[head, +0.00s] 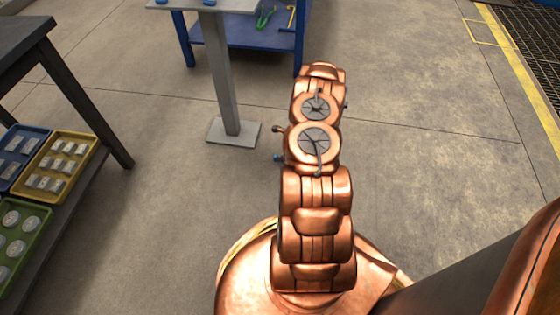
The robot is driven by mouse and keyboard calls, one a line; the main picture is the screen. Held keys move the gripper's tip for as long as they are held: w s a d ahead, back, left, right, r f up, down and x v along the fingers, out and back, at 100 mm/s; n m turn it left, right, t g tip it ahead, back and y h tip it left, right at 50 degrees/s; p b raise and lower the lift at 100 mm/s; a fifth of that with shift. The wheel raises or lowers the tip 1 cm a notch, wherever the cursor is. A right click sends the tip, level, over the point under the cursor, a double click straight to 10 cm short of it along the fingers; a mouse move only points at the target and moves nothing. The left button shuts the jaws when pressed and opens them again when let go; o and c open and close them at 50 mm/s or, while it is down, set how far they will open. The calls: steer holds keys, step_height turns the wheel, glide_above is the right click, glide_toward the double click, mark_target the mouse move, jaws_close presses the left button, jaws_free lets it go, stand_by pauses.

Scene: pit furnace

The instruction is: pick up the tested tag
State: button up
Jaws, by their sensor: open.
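I cannot make out a tag marked as tested. Trays on the lower shelf of the dark rack at the left hold small metal pieces, too small to read. The blue tray (40,134) holds grey rectangular pieces (14,144), the yellow tray (85,140) holds small silvery blocks (70,148), and the green tray (44,215) holds pale round discs (12,218). My copper-coloured arm stretches up the middle of the view, well to the right of the trays. Its fingers do not show.
A grey pedestal stand (222,75), with small blue items at its cut-off top, stands on a square foot (233,133) beyond my arm. Behind it is a blue bench (255,33) with green and yellow items on its lower shelf. The right floor is clear up to a yellow line (522,82) and grating.

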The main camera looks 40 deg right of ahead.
steer(key=shift+b+x, duration=1.4)
steer(key=shift+x, duration=1.3)
steer(key=shift+w+r, duration=0.1)
steer(key=shift+w, duration=0.1)
jaws_close()
